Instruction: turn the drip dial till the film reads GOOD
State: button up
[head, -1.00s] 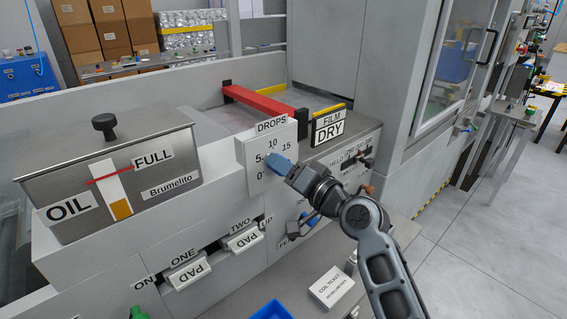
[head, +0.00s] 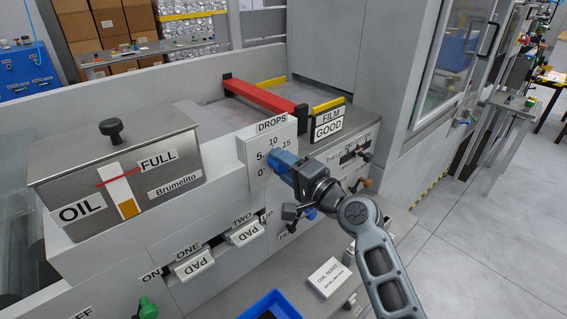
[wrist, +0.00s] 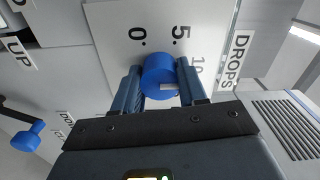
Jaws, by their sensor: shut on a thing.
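The drip dial is a blue round knob (wrist: 160,76) on the white DROPS plate (head: 252,151), marked 0, 5, 10 and 15. In the wrist view my gripper (wrist: 164,88) has a finger on each side of the knob and is shut on it. In the head view my gripper (head: 281,158) covers the knob, and its pointer setting cannot be read there. The FILM sign (head: 329,124) to the right of the plate reads GOOD.
The oil tank (head: 120,175) with its FULL mark stands to the left. PAD ONE and PAD TWO tabs (head: 246,234) sit below the plate. A blue knob (wrist: 26,140) on a dark stem shows in the wrist view. A blue tray (head: 270,305) lies at the bottom.

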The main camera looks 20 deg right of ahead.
dwell(0.3)
jog(key=o, duration=1.1)
jog(key=shift+c, duration=0.2)
jog(key=shift+s, duration=0.1)
jog(key=b+v, duration=0.1)
jog(key=v, duration=0.6)
jog(key=shift+s+d, duration=0.15)
jog(key=shift+s, duration=0.1)
jog(key=s+f+n+g+h, duration=0.1)
jog(key=s+f+h, duration=0.1)
jog(key=s+f, duration=0.35)
jog(key=s+f+n+h, duration=0.1)
jog(key=s+f+n, duration=0.1)
jog(key=s, duration=0.7)
jog(key=s+f+n+g+h, duration=0.15)
jog(key=s+f, duration=0.25)
jog(key=s, duration=0.4)
jog(key=s+a+r+n, duration=0.1)
jog(key=s+r+n, duration=0.3)
jog(key=s, duration=0.6)
jog(key=s+a+r+n+h, duration=0.1)
jog(key=s+r+n, duration=0.3)
jog(key=s, duration=0.6)
jog(key=shift+s, duration=0.2)
